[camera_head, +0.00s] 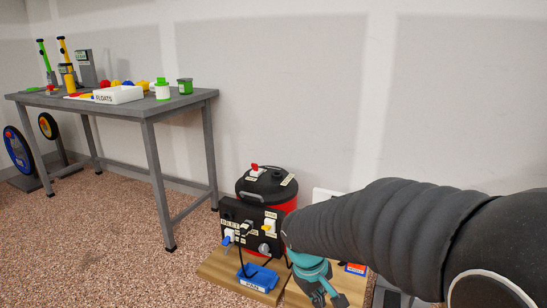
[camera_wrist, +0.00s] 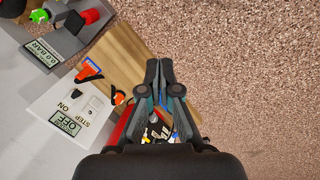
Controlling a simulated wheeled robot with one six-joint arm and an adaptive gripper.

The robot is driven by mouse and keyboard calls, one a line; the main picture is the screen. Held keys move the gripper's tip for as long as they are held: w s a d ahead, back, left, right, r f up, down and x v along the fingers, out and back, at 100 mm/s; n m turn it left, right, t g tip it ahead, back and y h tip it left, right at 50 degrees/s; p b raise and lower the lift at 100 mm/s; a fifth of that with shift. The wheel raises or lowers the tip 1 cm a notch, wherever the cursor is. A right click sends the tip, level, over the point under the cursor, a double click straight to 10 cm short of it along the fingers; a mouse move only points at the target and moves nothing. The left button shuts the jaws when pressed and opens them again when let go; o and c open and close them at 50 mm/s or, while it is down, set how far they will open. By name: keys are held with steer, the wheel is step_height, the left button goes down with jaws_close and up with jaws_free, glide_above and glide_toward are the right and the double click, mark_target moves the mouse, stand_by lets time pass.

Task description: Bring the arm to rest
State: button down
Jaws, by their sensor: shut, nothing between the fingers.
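My arm reaches in from the right of the head view, with a black ribbed sleeve. My gripper (camera_head: 325,296) is teal and dark grey and points down at the bottom of the head view, in front of a wooden board. In the wrist view my gripper (camera_wrist: 159,66) shows its two dark fingers side by side with the tips together. It is shut and empty. Speckled floor and the board's edge show around the tips; I cannot tell their height above these.
A black and red canister machine (camera_head: 266,185) stands close left of my gripper on the wooden board (camera_head: 218,266), with a blue tray (camera_head: 262,272). A white panel (camera_wrist: 75,106) stands near my gripper. A grey table (camera_head: 150,108) stands left. Open floor lies front left.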

steer(key=s+d+r+m+t+y+p, duration=0.1)
steer(key=s+d+r+m+t+p, duration=0.1)
steer(key=s+r, duration=0.5)
steer(key=s+d+r+m+t+y+p, duration=0.1)
steer(key=s+d+r+m+t+p, duration=0.1)
steer(key=s+r, duration=0.6)
steer(key=shift+s+d+r+m+y+p, duration=0.3)
steer(key=shift+d+r+m, duration=0.35)
steer(key=shift+d+m, duration=0.3)
steer(key=shift+a, duration=0.1)
